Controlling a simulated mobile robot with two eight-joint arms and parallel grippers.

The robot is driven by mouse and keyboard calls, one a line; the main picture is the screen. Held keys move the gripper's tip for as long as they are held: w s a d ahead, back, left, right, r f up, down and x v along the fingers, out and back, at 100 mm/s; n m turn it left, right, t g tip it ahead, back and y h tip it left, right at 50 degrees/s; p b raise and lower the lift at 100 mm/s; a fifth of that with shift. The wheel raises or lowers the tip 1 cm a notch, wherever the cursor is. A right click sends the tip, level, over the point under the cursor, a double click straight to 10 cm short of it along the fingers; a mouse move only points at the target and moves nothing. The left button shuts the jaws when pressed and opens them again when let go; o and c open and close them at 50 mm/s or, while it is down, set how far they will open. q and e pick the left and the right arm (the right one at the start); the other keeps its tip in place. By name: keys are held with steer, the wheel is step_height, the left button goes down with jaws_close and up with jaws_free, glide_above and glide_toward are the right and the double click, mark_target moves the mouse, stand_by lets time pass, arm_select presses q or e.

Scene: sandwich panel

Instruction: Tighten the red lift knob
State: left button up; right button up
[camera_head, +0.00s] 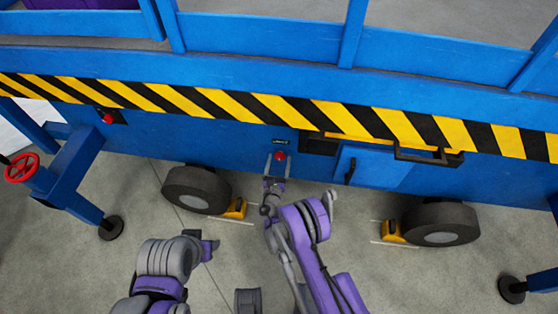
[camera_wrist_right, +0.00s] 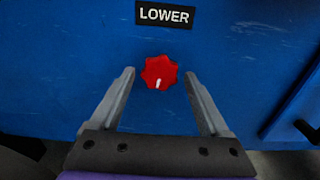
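The red lift knob (camera_head: 280,156) sits on the blue side panel of the lift, below a small label. In the right wrist view the knob (camera_wrist_right: 159,72) is star-shaped, with a white mark pointing down, under a black label reading LOWER (camera_wrist_right: 165,15). My right gripper (camera_wrist_right: 159,76) is open, with one fingertip on each side of the knob and a gap on both sides. In the head view my right gripper (camera_head: 278,162) reaches up to the knob. My left gripper (camera_head: 209,249) is low and away from the panel; its fingers are not clear.
A black-handled door (camera_head: 365,167) is right of the knob. Wheels (camera_head: 197,190) with yellow chocks (camera_head: 236,208) stand below. Another red button (camera_head: 108,118) and a red handwheel (camera_head: 22,168) are at left. A dark handle bar (camera_head: 428,157) sticks out at right.

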steer(key=c, duration=1.1)
